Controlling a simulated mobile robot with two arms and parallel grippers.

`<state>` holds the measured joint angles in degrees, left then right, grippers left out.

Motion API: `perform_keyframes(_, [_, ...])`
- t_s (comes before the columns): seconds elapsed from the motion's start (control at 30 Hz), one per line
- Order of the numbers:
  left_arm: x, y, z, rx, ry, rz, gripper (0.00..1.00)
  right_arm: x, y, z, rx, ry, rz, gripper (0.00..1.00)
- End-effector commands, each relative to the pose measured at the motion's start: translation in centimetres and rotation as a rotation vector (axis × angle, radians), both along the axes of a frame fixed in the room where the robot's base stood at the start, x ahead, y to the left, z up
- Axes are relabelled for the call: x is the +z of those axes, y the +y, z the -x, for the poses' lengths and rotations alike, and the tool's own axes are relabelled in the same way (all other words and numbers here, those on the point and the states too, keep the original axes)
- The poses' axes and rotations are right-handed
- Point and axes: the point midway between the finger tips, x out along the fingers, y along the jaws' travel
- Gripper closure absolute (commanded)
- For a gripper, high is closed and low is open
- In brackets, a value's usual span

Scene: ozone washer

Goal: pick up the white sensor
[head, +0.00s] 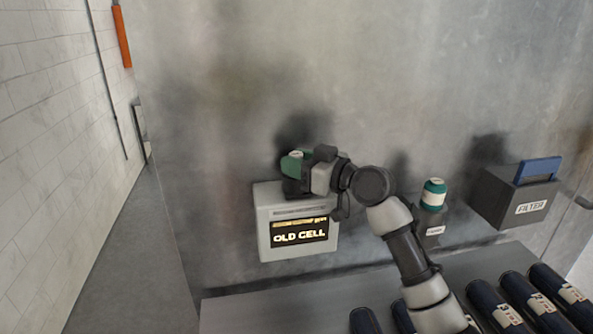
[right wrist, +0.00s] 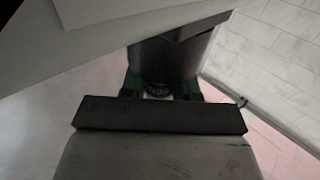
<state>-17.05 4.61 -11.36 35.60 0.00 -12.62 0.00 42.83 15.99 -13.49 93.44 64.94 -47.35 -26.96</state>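The white sensor (head: 296,154) shows only as a small pale top between the green fingers of my right gripper (head: 297,165), just above the grey box marked OLD CELL. The gripper and its dark body hide most of the sensor. In the right wrist view the green fingertips (right wrist: 160,88) stand apart on both sides of a small pale end (right wrist: 158,91), below a dark cylinder (right wrist: 170,62). I cannot tell whether the fingers press on it. My left gripper is not in view.
The OLD CELL box (head: 262,225) is mounted on the metal wall under the gripper. To the right are a teal-and-white bottle-shaped part (head: 433,195) in a small holder and a dark FILTER box (head: 510,200) with a blue handle. Several dark cylinders (head: 515,290) lie in front.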

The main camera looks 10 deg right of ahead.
Motion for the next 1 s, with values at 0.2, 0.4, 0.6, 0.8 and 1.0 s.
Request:
perform_keyframes(0.2, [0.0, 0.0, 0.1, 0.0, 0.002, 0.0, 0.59, 0.0, 0.0, 0.0, 0.0, 0.0, 0.0, 0.94])
perform_keyframes(0.4, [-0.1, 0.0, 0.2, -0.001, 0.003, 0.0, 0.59, 0.1, 0.0, 0.0, 0.0, -0.001, 0.0, 0.94])
perform_keyframes(0.6, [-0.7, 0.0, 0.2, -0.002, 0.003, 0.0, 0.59, 1.7, 0.0, 0.0, 0.001, -0.005, 0.001, 0.94])
perform_keyframes(0.8, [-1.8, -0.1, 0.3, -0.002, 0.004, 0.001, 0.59, 4.7, 0.0, 0.0, 0.0, -0.006, 0.001, 0.94])
perform_keyframes(1.0, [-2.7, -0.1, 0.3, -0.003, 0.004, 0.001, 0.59, 7.9, 0.0, 0.0, 0.0, -0.005, 0.001, 0.94])
